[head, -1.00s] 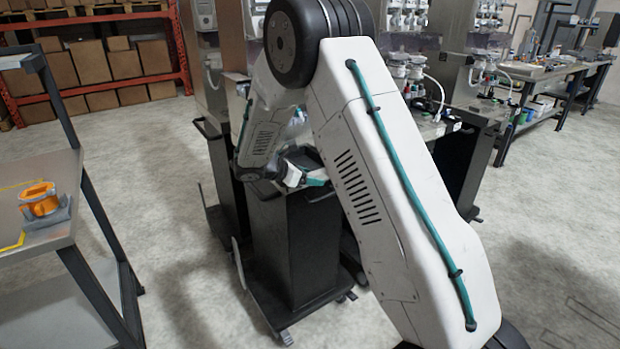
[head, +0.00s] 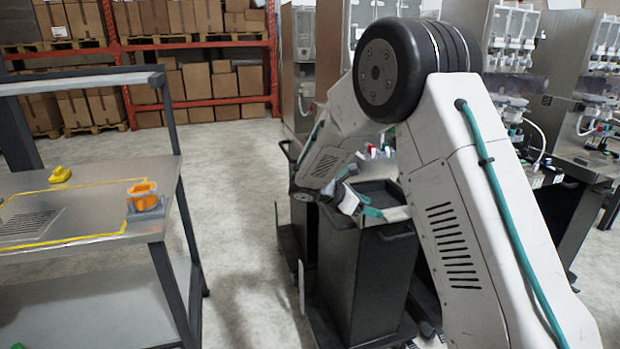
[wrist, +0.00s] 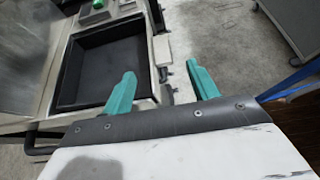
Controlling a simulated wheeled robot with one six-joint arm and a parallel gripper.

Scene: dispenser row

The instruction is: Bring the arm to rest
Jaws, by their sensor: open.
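My gripper (wrist: 162,90) shows in the wrist view with its two teal fingers spread apart and nothing between them. In the wrist view, a black open tray (wrist: 105,65) lies to the left of the fingers and looks empty.
A steel table (head: 85,252) with an orange cup-like part (head: 142,196) in a grey holder and a yellow piece (head: 60,174) stands at left. Dispenser machines (head: 510,40) line the right. Shelves of boxes (head: 195,75) stand at the back. Floor between table and cart is clear.

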